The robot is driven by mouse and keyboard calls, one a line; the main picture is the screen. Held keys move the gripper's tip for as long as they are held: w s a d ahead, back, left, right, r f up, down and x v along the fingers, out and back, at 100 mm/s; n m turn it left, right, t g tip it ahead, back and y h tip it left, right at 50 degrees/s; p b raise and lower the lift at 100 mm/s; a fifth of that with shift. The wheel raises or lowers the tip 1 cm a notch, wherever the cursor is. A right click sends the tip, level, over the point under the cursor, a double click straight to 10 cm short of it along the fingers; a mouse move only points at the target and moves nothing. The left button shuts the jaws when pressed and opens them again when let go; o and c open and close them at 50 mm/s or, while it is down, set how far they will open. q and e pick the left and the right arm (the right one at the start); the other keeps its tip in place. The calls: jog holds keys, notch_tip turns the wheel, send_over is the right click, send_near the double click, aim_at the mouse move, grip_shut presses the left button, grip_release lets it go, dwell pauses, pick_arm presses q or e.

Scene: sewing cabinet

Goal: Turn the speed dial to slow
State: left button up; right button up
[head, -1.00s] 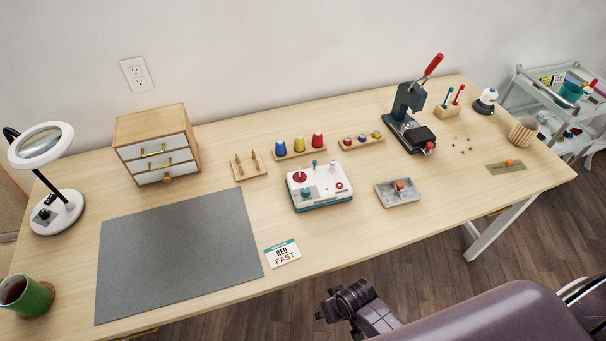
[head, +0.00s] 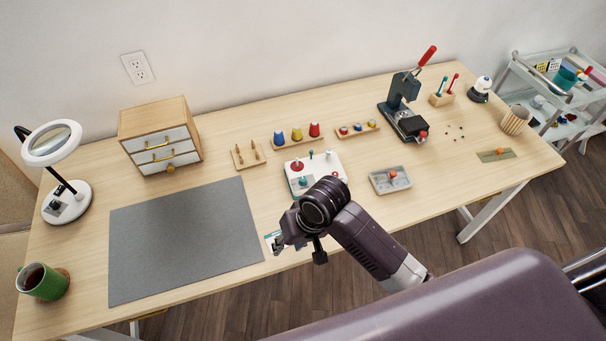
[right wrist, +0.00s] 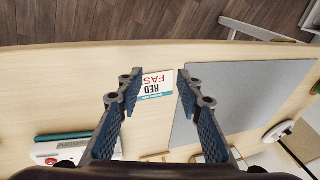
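The small white and teal machine (head: 331,161) stands mid-table, with a red disc (head: 297,166), a teal lever and a red button on top. Its front is partly hidden by my right arm, and I cannot clearly make out the speed dial. In the right wrist view a corner of the machine (right wrist: 75,148) shows at the lower left. My right gripper (head: 298,250) is open and empty, over the table's front edge, in front of the machine. In the right wrist view its open fingers (right wrist: 159,82) frame a card reading "RED FAST" (right wrist: 155,86). My left gripper is out of view.
A grey mat (head: 185,240) lies left of the machine, a grey tray (head: 390,180) right of it. Behind stand a cone rack (head: 297,145) and a wooden peg board (head: 247,155). A press (head: 402,105) with a red handle stands at the back right.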

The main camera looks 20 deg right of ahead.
aim_at(303, 179)
jog(key=shift+m+g, duration=0.3)
jog(key=shift+m, duration=0.1)
jog(key=w, duration=0.4)
jog(key=shift+a+r, duration=0.2)
jog(key=w, duration=0.1)
jog(key=w+d+r+m, duration=0.1)
jog(key=w, duration=0.1)
jog(key=w+d+m+h, duration=0.1)
jog(key=w, duration=0.1)
jog(key=shift+w+r+g, duration=0.15)
jog(key=shift+w+g, duration=0.1)
jog(key=shift+g, duration=0.05)
jog(key=w+d+r+m, duration=0.1)
jog(key=w+d+r, duration=0.1)
jog(key=w, duration=0.1)
jog(key=w+d+r+m+h, duration=0.1)
jog(key=w+d+r+m, duration=0.1)
jog(key=w+d, duration=0.1)
jog(key=w+d+r+m, duration=0.2)
jog(key=w+d, duration=0.1)
jog(key=shift+w+r+g+h, duration=0.1)
jog(key=shift+w+g+h, duration=0.05)
jog(key=shift+g+h, duration=0.2)
notch_tip(303, 179, down, 8)
jog(key=shift+r+p, duration=0.25)
jog(key=shift+p, duration=0.3)
jog(key=shift+c, duration=0.7)
grip_shut()
